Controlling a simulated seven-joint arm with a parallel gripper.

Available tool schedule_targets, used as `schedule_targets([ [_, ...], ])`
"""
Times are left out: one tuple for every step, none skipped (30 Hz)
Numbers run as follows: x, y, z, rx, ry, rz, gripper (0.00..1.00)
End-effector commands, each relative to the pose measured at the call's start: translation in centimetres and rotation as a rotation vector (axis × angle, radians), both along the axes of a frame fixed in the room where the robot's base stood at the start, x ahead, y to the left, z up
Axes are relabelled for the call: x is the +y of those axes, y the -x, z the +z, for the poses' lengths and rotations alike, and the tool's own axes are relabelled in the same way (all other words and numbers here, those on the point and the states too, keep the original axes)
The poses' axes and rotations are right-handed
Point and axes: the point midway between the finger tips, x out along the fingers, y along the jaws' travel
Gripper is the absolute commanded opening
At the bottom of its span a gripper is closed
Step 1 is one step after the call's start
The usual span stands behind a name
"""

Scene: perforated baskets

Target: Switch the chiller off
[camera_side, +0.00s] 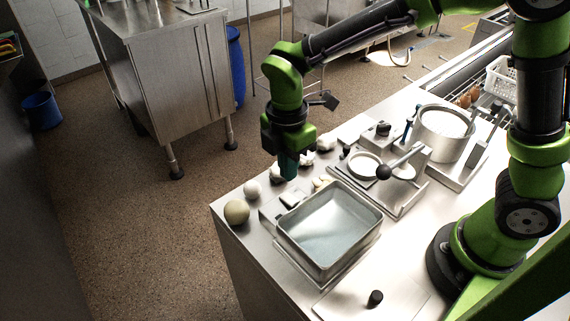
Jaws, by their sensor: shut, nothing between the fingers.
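My gripper (288,172) points down above the far left part of the steel counter, behind the rectangular metal basin. Its teal fingers are shut and empty. The basin (362,245), which may be the chiller, is open and holds what looks like clear liquid. A low metal part with a pale block (290,199) sits at its back left edge, just below and in front of my fingers. I cannot make out a marked chiller switch or its position. A black knob (375,298) stands on a flat plate in front of the basin.
A lever with a black ball (384,172) rises from a metal press right of the basin. A round steel pot (445,133) stands behind it. Pale round items (252,189) and an olive ball (237,212) lie near the left counter edge. A white perforated basket (501,80) is at the back right.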

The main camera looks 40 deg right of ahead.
Motion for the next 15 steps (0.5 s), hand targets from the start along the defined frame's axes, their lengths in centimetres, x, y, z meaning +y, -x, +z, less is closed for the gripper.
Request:
schedule_targets([
  [0.0, -0.3, 1.4, -0.006, -0.003, -0.002, 0.00],
  [0.0, -0.5, 2.1, -0.006, -0.003, -0.002, 0.00],
  [0.0, -0.6, 3.0, -0.006, -0.002, -0.001, 0.00],
  [0.0, -0.7, 3.6, -0.006, -0.003, -0.003, 0.00],
  [0.0, -0.8, 4.2, -0.004, -0.002, -0.002, 0.00],
  [0.0, -1.0, 4.9, -0.004, -0.002, -0.001, 0.00],
  [0.0, -1.0, 5.4, -0.003, -0.001, -0.002, 0.00],
  [0.0, -1.1, 5.9, -0.004, -0.002, -0.001, 0.00],
  [0.0, -1.2, 6.5, -0.002, -0.002, 0.000, 0.00],
  [0.0, -1.2, 6.8, -0.002, -0.001, 0.000, 0.00],
  [0.0, -1.3, 7.2, -0.002, -0.001, 0.000, 0.00],
  [0.0, -1.3, 7.5, -0.001, 0.000, 0.000, 0.00],
  [0.0, -1.4, 7.7, 0.000, 0.000, 0.000, 0.00],
  [0.0, -1.4, 7.8, -0.001, -0.001, 0.000, 0.00],
  [0.0, -1.4, 8.0, 0.000, -0.001, 0.000, 0.00],
])
